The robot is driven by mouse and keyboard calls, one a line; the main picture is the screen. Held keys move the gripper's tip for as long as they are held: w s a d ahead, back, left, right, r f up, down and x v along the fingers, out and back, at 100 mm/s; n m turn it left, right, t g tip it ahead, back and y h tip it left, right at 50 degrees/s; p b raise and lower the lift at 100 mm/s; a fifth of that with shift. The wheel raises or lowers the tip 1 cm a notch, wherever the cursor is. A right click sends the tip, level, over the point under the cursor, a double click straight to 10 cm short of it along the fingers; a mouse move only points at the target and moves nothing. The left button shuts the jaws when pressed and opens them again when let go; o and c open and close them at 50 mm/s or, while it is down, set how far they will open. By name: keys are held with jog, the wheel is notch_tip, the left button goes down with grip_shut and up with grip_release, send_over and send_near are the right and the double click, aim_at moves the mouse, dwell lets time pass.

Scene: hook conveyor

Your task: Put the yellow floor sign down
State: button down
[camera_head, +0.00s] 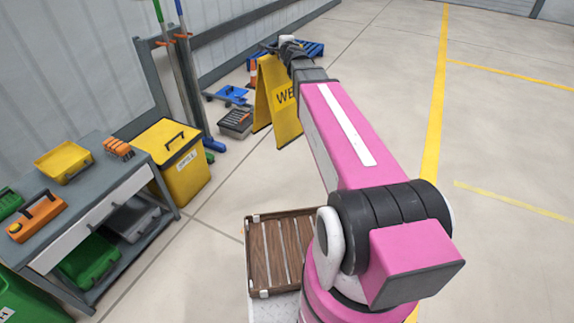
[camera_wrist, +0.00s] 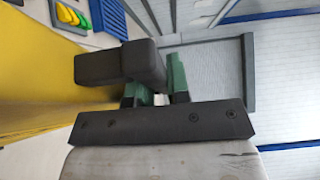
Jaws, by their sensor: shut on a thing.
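The yellow floor sign (camera_head: 278,100) stands upright, with its two panels spread, below the end of my outstretched arm in the head view. In the wrist view, the sign (camera_wrist: 35,80) fills the left side as a large yellow surface beside my gripper (camera_wrist: 150,80). The exact grip point is hidden by the fingers. I cannot tell whether the sign's feet touch the floor.
A grey crate (camera_head: 235,122) and a blue dolly (camera_head: 230,95) are on the floor left of the sign. A yellow bin (camera_head: 180,165) and a workbench (camera_head: 110,190) line the left wall. Wooden slats (camera_head: 275,255) lie near my base. The floor to the right is clear.

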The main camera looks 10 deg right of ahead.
aim_at(264, 114)
jog(key=a+f+n+y, duration=0.1)
jog(key=a+f+y, duration=0.1)
jog(key=f, duration=0.5)
jog(key=a+f+n+g+y, duration=0.1)
jog(key=a+f+y, duration=0.1)
jog(key=f, duration=0.5)
jog(key=a+f+n+g+y, duration=0.1)
jog(key=a+f+n, duration=0.1)
jog(key=f, duration=0.5)
jog(key=shift+w+a+f+y, duration=0.2)
jog(key=shift+w+a+y, duration=0.2)
jog(key=shift+a, duration=0.2)
jog(key=shift+h, duration=0.3)
jog(key=f, duration=0.3)
jog(key=s+f, duration=0.1)
jog(key=f, duration=0.7)
jog(key=shift+s+a+f, duration=0.15)
jog(key=shift+s+a, duration=0.15)
jog(key=shift+s, duration=0.05)
jog(key=shift+d+f+m+t, duration=0.25)
jog(key=shift+f+m+t, duration=0.05)
jog(key=shift+f, duration=0.35)
jog(key=w+d+f, duration=0.5)
jog(key=d+f, duration=0.5)
jog(key=f, duration=0.1)
jog(key=shift+d, duration=0.15)
jog(key=c, duration=1.1)
grip_release()
jog(key=shift+f, duration=0.15)
